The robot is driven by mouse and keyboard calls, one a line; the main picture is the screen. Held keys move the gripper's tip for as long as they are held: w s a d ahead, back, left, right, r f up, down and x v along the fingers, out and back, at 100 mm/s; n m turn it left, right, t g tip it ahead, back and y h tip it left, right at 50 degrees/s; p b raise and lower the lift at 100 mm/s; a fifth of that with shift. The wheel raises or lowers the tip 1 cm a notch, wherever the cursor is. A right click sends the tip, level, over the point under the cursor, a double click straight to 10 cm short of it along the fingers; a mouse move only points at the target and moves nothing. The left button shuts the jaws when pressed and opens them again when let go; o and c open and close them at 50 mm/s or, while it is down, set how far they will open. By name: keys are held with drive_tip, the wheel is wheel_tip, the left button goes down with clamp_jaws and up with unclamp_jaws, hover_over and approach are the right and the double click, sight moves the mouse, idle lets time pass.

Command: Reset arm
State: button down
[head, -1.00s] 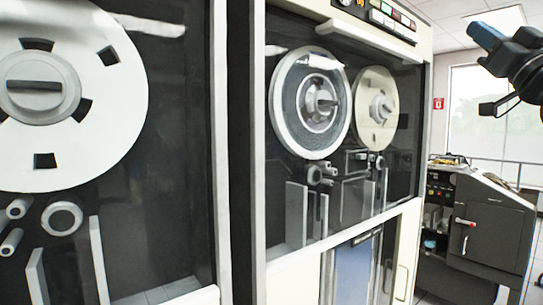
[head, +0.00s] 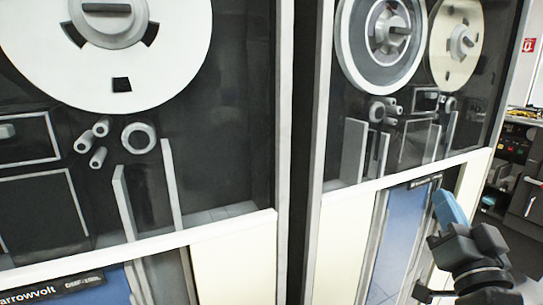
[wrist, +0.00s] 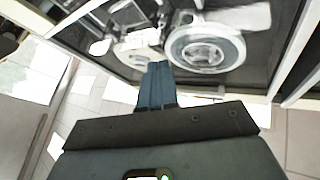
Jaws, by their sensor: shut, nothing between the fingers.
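My gripper (head: 447,208) is at the lower right of the head view, with blue fingers pointing up and to the left. The fingers are together and hold nothing. In the wrist view the blue fingers (wrist: 155,88) show as one closed piece pointing toward a cabinet with tape reels. The gripper is in front of the lower part of the right tape cabinet (head: 340,232). I cannot tell how far it is from the cabinet's face.
A left tape cabinet (head: 240,242) with a large white reel (head: 165,70) fills the left side. The right cabinet carries two reels (head: 382,42) behind glass. A dark machine (head: 518,185) stands at the far right edge. Floor shows in the wrist view (wrist: 90,120).

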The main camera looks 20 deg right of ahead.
drive_tip(key=s+a+f+n+g+y, duration=0.2)
drive_tip(key=s+a+f+n+y, duration=0.25)
drive_tip(key=s+a+f, duration=0.95)
drive_tip(key=s+a+f+n+g+y, duration=0.1)
drive_tip(key=s+a+n+y, duration=0.1)
drive_tip(key=s, duration=0.5)
drive_tip(key=s+a+f+n+g+y, duration=0.2)
drive_tip(key=s+a+n+y, duration=0.1)
drive_tip(key=s, duration=0.5)
drive_tip(key=shift+a+f+y, duration=0.15)
drive_tip(key=shift+a+y, duration=0.2)
drive_tip(key=shift+a, duration=0.3)
